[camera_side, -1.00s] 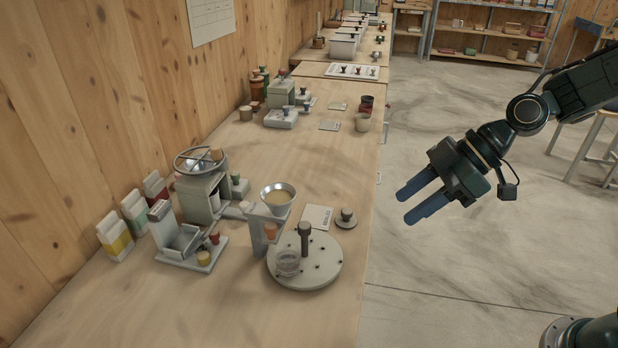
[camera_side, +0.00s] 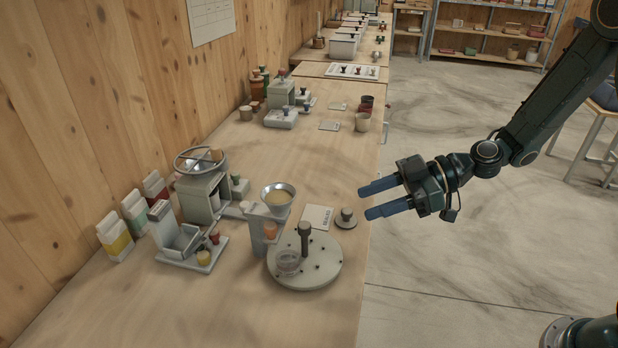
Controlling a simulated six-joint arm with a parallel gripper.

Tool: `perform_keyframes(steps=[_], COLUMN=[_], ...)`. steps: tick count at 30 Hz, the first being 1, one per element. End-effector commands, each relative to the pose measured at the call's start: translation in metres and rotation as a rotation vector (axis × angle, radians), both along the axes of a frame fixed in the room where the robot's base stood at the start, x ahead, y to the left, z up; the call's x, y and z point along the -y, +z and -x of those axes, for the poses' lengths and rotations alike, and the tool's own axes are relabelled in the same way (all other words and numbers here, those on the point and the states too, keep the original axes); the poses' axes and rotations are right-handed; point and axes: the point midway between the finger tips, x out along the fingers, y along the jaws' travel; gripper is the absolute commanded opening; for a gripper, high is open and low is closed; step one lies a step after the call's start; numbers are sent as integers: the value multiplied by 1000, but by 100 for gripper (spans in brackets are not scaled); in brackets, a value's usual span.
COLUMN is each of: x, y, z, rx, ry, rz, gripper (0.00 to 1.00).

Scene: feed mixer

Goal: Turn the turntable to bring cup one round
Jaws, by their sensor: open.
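The turntable (camera_side: 318,272) is a round pale disc near the front right edge of the bench. A dark upright post (camera_side: 305,240) stands on it, and small dark dots mark its top. One clear cup (camera_side: 288,263) sits on its left part; I cannot read any number on it. My gripper (camera_side: 364,203) has two blue fingers, open and empty. In the picture it is above and to the right of the turntable, by the bench's right edge, pointing left. It appears apart from everything.
A funnel (camera_side: 278,196) on a grey stand (camera_side: 257,232) rises at the turntable's left rear. A small dark-knobbed lid (camera_side: 346,219) and a white card (camera_side: 317,217) lie behind it. A grey mill (camera_side: 203,195) and cartons (camera_side: 115,238) stand further left. The bench front is clear.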

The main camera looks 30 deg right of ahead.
Motion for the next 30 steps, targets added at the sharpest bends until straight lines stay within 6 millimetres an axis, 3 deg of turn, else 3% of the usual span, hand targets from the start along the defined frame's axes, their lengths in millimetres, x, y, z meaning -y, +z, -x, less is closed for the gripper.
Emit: perform_keyframes(steps=[11,30], x=[-15,-82], y=[-7,-38], z=[-7,-41], rx=[-2,-2], ry=[4,4], rz=[0,1], gripper=[44,44])
